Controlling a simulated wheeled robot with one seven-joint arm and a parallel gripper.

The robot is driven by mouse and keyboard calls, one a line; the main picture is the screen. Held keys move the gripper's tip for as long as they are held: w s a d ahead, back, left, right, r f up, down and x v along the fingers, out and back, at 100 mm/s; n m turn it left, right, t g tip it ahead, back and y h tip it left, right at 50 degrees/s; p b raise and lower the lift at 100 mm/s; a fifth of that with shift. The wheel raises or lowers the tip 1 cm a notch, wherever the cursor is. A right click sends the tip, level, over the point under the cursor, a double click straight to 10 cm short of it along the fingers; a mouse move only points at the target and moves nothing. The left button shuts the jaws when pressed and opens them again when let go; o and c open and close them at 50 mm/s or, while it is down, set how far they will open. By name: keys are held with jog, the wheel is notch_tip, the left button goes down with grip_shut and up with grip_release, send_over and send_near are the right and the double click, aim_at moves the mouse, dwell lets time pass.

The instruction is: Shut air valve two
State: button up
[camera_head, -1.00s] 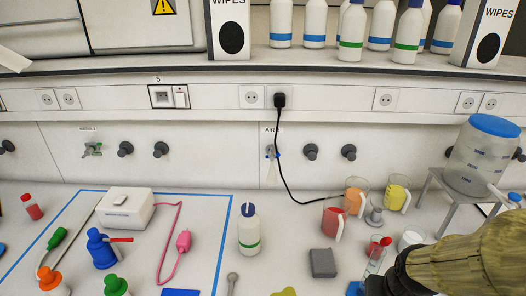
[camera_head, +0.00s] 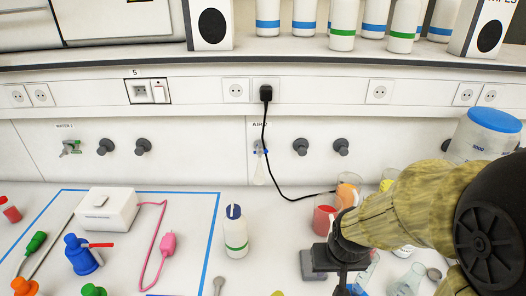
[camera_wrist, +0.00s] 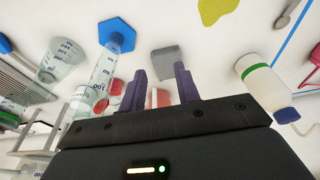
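The air valve (camera_head: 260,150) is a small tap with a blue handle on the white back wall, under a label reading AIR with a blurred number that looks like 2. A pale nozzle hangs below it, and the handle's exact setting is too small to tell. My gripper (camera_head: 340,272) is low over the bench, in front and to the right of the valve, well apart from it. In the wrist view my gripper's two dark fingers (camera_wrist: 160,70) stand apart with nothing between them. The valve does not show clearly in the wrist view.
A black cable (camera_head: 266,130) hangs from the wall socket just right of the valve. A white bottle with blue cap (camera_head: 235,238) stands below it. A red beaker (camera_head: 325,215), a grey block (camera_head: 308,264) and glassware are close to my gripper. Dark knobs (camera_head: 300,147) line the wall.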

aim_at(266, 150)
jog(key=w+a+n+t+b, duration=0.2)
jog(key=w+t, duration=0.5)
jog(key=w, duration=0.8)
jog(key=w+a+r+n+t+y+b, duration=0.2)
jog(key=w+a+r+n+t+y, duration=0.2)
jog(key=w+a+r+t+y, duration=0.1)
jog(key=w+a+t+y, duration=0.1)
jog(key=w+t, duration=0.1)
jog(key=shift+w+a+r, duration=0.25)
jog(key=shift+w+a, duration=0.05)
jog(key=shift+w, duration=0.05)
jog(key=p+x, duration=0.1)
jog(key=x, duration=0.4)
jog(key=p+x, duration=0.2)
jog(key=x, duration=0.4)
jog(key=p+x, duration=0.2)
jog(key=x, duration=0.4)
jog(key=shift+w+a+r, duration=0.1)
jog(key=shift+w+r, duration=0.05)
jog(key=shift+r, duration=0.05)
jog(key=shift+c, duration=0.2)
